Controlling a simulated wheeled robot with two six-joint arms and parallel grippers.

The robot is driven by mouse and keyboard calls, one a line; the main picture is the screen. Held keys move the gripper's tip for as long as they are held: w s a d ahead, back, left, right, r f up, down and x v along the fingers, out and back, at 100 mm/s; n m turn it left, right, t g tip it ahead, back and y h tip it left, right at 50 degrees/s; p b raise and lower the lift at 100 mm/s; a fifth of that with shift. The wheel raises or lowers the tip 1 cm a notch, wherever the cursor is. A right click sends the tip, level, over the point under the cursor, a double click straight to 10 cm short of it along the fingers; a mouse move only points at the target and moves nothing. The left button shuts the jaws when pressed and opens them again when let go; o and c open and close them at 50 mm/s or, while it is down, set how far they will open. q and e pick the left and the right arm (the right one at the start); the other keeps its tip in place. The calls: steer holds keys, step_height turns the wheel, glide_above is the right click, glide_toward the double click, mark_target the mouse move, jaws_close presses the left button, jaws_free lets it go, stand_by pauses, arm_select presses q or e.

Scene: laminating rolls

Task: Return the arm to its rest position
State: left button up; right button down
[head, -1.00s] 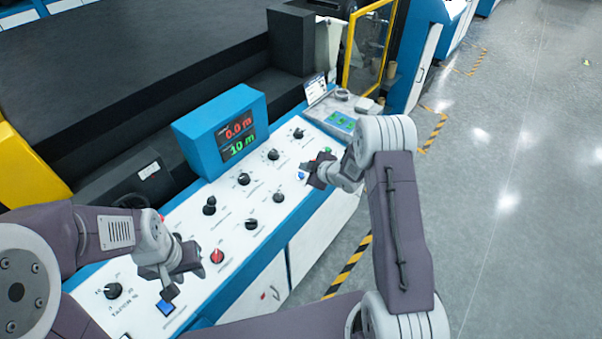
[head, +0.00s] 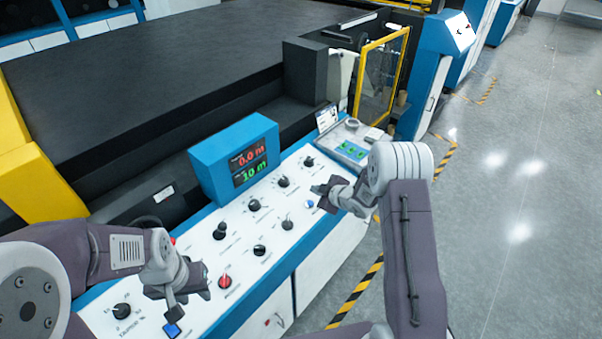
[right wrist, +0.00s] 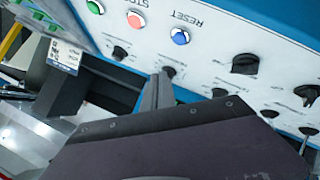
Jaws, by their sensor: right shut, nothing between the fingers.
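My right arm reaches in from the right in the head view. Its gripper (head: 322,196) is shut and empty, over the far right part of the white control panel (head: 200,262), just above a blue button (head: 309,204). In the right wrist view a narrow grey finger of my right gripper (right wrist: 158,92) points toward the panel; the blue RESET button (right wrist: 180,37), red STOP button (right wrist: 134,19) and green button (right wrist: 95,7) lie beyond it. My left gripper (head: 192,292) hangs over the near left part of the panel; its finger gap is unclear.
A blue display box (head: 228,160) reading 0.0 m and 10 m stands behind several black knobs (head: 254,205). A red knob (head: 225,282) is right of my left gripper. A yellow-framed guard (head: 382,75) stands beyond. Open grey floor (head: 520,180) lies right.

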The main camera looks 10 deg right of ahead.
steer(key=a+r+t+b, duration=0.2)
steer(key=a+r+b, duration=0.15)
steer(key=r, duration=0.75)
steer(key=s+d+f+m+g+h, duration=0.1)
steer(key=s+f+m+g, duration=0.2)
steer(key=s, duration=0.7)
steer(key=s+d+f+m+g+h+b, duration=0.1)
steer(key=s+f+m+g, duration=0.2)
steer(key=s, duration=0.8)
steer(key=s+d+f+m+g+h, duration=0.1)
steer(key=s+m+g, duration=0.4)
steer(key=s, duration=0.5)
step_height(320, 180, down, 3)
steer(key=shift+s+r+m+h, duration=0.15)
steer(key=shift+m+h, duration=0.35)
steer(key=shift+m, duration=0.5)
steer(key=shift+s, duration=0.1)
